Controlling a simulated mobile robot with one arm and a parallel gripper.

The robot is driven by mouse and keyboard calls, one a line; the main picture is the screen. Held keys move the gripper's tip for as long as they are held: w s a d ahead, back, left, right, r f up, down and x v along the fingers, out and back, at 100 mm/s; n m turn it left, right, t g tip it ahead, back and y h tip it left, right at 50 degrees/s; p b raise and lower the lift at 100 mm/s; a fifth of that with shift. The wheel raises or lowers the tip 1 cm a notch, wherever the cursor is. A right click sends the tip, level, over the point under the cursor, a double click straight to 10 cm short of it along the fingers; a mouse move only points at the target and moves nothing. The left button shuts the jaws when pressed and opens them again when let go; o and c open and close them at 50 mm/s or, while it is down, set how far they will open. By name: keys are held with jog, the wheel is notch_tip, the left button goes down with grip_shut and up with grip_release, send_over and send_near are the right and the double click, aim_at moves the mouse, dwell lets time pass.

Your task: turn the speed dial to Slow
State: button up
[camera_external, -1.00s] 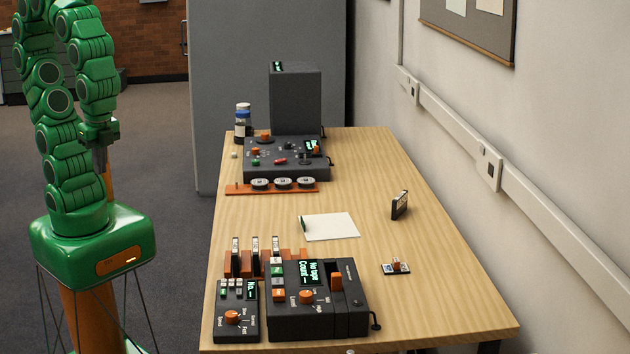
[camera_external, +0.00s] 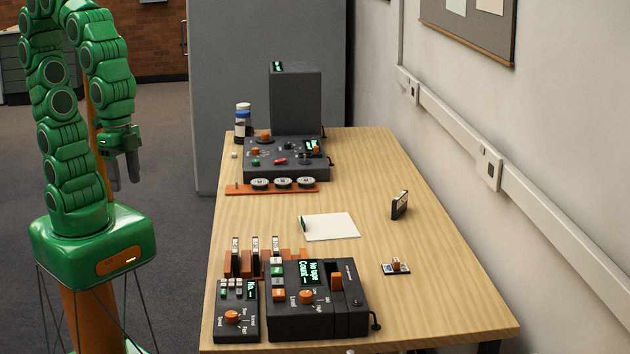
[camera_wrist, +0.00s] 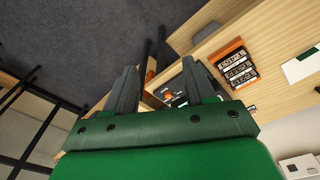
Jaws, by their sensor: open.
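The speed dial (camera_external: 232,316) is an orange knob on a small dark control box (camera_external: 223,335) at the table's near left corner. Small lettering surrounds the knob, but its setting is too small to read. In the wrist view a small orange knob (camera_wrist: 168,93) on a dark box shows between the fingers, partly hidden by my gripper (camera_wrist: 161,82). In the external view my gripper (camera_external: 124,184) hangs fingers down, left of the table and well away from the dial. It is open and empty.
A larger dark device (camera_external: 330,324) with another orange knob stands right of the small box. An orange rack (camera_external: 245,266) of cassettes is behind them. Farther back are a white pad (camera_external: 332,228) and another control panel (camera_external: 286,160).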

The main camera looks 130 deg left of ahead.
jog(key=w, duration=0.8)
jog(key=m+g, duration=0.1)
jog(key=m, duration=1.2)
send_over(234, 310)
notch_tip(234, 310, down, 16)
jog(key=shift+f, duration=3.85)
grip_shut()
